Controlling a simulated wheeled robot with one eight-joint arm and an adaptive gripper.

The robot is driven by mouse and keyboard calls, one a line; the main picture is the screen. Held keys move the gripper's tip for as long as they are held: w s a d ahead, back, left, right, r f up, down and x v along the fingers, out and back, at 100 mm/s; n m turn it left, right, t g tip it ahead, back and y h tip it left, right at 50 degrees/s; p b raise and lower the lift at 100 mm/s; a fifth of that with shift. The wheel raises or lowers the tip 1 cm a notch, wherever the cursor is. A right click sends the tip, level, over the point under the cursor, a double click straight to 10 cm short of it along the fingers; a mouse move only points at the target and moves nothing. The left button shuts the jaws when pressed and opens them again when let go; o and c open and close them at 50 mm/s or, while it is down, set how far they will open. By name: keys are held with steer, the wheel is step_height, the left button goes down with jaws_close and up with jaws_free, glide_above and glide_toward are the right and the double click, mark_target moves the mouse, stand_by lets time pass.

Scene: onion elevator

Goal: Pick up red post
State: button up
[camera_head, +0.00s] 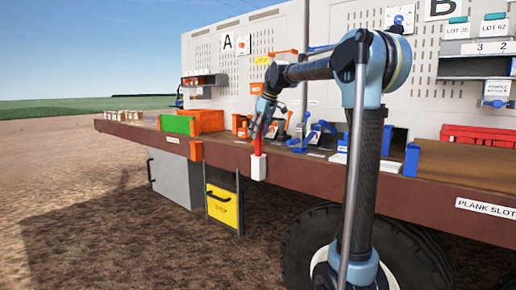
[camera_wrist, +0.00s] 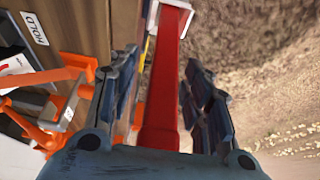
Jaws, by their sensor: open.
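The red post (camera_head: 258,142) stands upright in a white holder (camera_head: 258,168) on the front edge of the brown bench. In the wrist view the red post (camera_wrist: 164,85) runs between the two dark fingers of my gripper (camera_wrist: 163,92), with a gap on each side. The post's near end passes behind the gripper's body at the bottom of that view. The white holder (camera_wrist: 180,5) shows at the top of that view. In the head view my gripper (camera_head: 262,122) is pointed down over the post's upper part. The jaws are open.
Orange fixtures (camera_wrist: 50,95) stand close to the left finger in the wrist view. An orange crate (camera_head: 208,121) and a green panel (camera_head: 175,125) are left on the bench. Blue fixtures (camera_head: 325,132) are to the right. Open ground lies in front of the bench.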

steer(key=shift+c, duration=0.2)
jaws_close()
steer(key=shift+r, duration=0.1)
